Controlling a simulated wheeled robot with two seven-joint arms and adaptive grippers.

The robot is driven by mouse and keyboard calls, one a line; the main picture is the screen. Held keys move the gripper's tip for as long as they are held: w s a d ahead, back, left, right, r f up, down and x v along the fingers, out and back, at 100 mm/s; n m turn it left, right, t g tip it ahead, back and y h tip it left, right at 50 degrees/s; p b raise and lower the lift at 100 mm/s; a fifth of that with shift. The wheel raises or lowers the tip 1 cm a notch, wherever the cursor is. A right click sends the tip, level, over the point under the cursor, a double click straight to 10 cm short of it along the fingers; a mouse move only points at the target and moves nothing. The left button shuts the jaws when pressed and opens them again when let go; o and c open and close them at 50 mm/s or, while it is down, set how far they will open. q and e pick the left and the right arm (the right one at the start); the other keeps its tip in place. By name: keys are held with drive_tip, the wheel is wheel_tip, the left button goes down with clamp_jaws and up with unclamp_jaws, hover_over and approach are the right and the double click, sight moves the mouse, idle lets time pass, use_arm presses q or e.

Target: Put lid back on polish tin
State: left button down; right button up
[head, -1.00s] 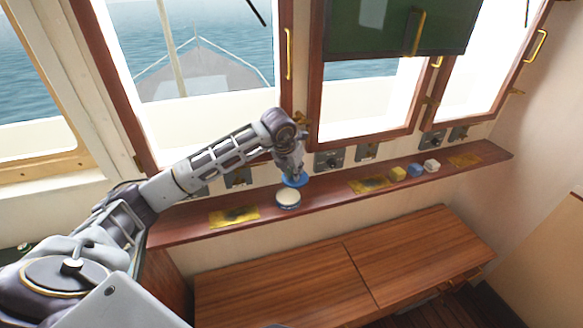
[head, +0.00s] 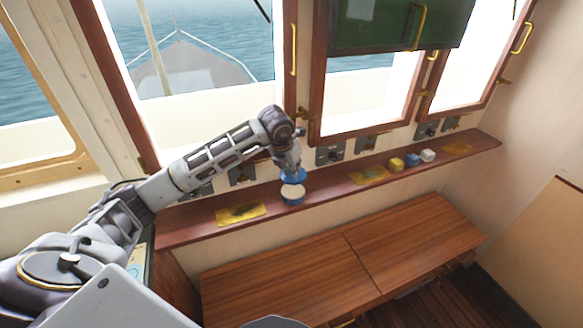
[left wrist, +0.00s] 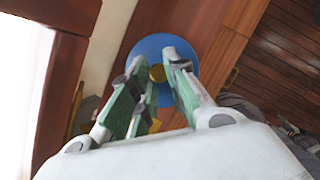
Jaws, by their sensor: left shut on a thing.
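The blue lid (head: 293,175) is held just above and slightly behind the tin in the head view. My left gripper (head: 291,168) is shut on the lid from above. In the left wrist view the round blue lid (left wrist: 181,49) lies beyond the fingers (left wrist: 156,66), with a yellow knob between them. The lid hides the tin in that view. My right gripper is not in view.
A wooden bench (head: 300,270) stands below.

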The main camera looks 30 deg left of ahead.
sight(290, 178)
use_arm(q)
drive_tip(key=shift+f, duration=0.15)
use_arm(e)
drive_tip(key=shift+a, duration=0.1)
use_arm(q)
drive_tip(key=shift+f+b, duration=0.45)
drive_tip(key=shift+f, duration=0.45)
drive_tip(key=shift+f+b, duration=0.4)
drive_tip(key=shift+f, duration=0.6)
drive_tip(key=shift+f+b, duration=0.95)
drive_tip(key=shift+f, duration=0.2)
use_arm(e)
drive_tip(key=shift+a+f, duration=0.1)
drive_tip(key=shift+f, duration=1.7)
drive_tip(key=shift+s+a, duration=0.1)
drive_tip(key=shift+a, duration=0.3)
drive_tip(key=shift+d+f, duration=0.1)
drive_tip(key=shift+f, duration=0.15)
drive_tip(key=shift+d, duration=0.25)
use_arm(q)
drive_tip(key=shift+b, duration=0.45)
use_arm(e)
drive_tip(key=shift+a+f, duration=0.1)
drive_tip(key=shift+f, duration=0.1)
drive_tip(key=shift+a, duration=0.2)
